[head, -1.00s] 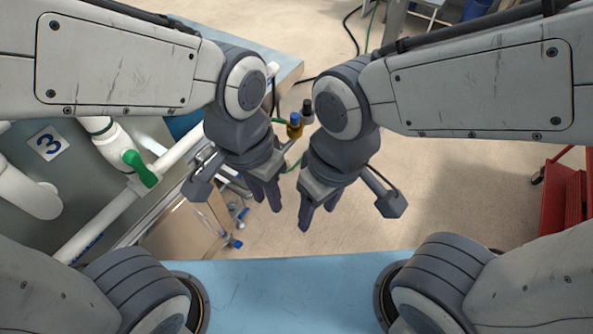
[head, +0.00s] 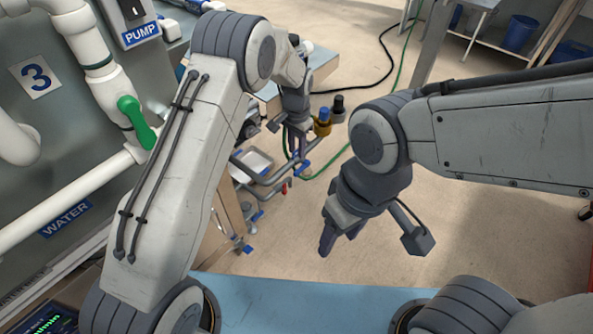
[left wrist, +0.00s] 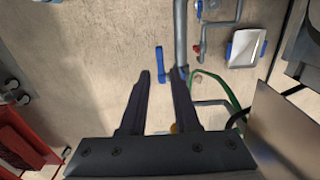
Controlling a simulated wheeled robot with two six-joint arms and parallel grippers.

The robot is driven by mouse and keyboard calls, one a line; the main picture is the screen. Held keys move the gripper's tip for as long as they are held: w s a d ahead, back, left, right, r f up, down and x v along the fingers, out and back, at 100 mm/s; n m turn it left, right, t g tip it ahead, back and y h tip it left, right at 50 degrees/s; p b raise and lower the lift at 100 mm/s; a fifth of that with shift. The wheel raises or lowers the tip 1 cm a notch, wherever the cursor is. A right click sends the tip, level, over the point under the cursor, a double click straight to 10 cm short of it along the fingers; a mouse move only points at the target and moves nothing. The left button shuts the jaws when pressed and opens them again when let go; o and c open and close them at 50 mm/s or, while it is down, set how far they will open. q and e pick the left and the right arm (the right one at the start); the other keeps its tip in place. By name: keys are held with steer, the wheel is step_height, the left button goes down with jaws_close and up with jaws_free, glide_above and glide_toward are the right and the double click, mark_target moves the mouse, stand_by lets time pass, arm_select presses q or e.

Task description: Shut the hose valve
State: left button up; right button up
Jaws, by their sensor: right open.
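A blue lever (left wrist: 160,65) shows in the left wrist view, roughly parallel to the grey pipe (left wrist: 181,30) beside it. In the head view a blue lever (head: 302,168) sits on the pipework just below my left gripper (head: 298,148). A green hose (left wrist: 222,92) curves close to the pipe's end. My left gripper's fingers (left wrist: 162,74) are apart, with the lever just beyond the gap; I see nothing held and cannot tell whether they touch it. My right gripper (head: 327,238) is open and empty over the floor. The lever's joint with the pipe is unclear.
A white tray (head: 254,162) and a small red handle (head: 284,188) are by the pipework. A yellow bottle (head: 322,125) and a dark-capped one (head: 338,109) stand behind. A green-handled valve (head: 138,120) is on the wall pipes.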

mark_target(297, 171)
arm_select(q)
step_height(297, 171, down, 10)
steer(key=shift+r+b, duration=0.2)
steer(key=shift+b, duration=0.1)
jaws_close()
